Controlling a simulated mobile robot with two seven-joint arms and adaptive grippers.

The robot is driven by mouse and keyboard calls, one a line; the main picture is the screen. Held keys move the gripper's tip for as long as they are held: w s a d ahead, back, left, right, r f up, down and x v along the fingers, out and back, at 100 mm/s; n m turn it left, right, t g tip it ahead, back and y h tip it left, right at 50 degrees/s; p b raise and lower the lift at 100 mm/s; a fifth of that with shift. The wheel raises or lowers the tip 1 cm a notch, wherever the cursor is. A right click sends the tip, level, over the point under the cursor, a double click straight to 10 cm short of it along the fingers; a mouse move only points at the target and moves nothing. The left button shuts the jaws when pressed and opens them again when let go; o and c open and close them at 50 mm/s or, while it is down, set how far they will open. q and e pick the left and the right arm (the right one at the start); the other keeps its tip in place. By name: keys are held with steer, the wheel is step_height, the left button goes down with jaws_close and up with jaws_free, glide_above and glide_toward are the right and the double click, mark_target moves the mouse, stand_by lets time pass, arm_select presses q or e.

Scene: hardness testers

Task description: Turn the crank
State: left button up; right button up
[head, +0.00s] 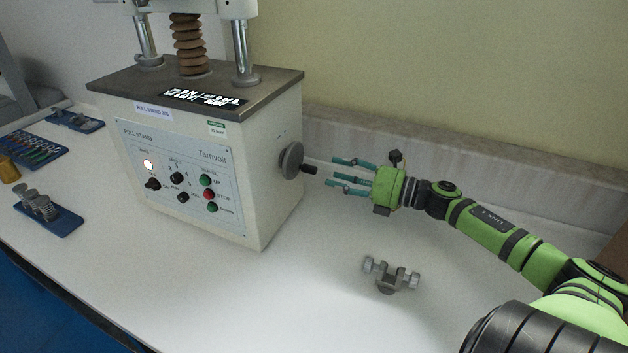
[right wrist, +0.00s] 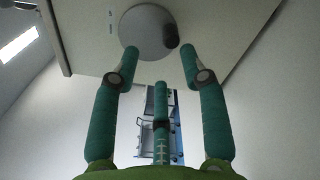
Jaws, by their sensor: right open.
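The crank (head: 292,160) is a grey disc on the right side of the white pull stand (head: 270,190), with a short dark handle (head: 309,169) sticking out to the right. In the right wrist view the disc (right wrist: 146,31) is at the top centre and its dark handle (right wrist: 171,36) is at its right edge. My right gripper (head: 335,174) has three teal fingers and is open and empty. Its fingertips point at the crank and are a little to the right of the handle, apart from it. My left gripper is out of view.
A metal clamp (head: 390,274) lies on the white table in front of my right arm. Blue trays with tools (head: 36,147) and metal parts (head: 50,213) lie left of the stand. A wall ledge (head: 430,165) runs behind. The table right of the stand is mostly clear.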

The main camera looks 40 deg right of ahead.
mark_target(313, 167)
steer(key=shift+d+f+x, duration=0.1)
steer(key=shift+f+x, duration=0.1)
steer(key=shift+x, duration=1.05)
steer(key=shift+d+f+x, duration=0.1)
steer(key=shift+f+x, duration=0.1)
steer(key=shift+x, duration=1)
steer(key=shift+d+f+x, duration=0.1)
steer(key=shift+f+x, duration=0.05)
steer(key=shift+x, duration=1.1)
steer(key=shift+w, duration=0.15)
jaws_close()
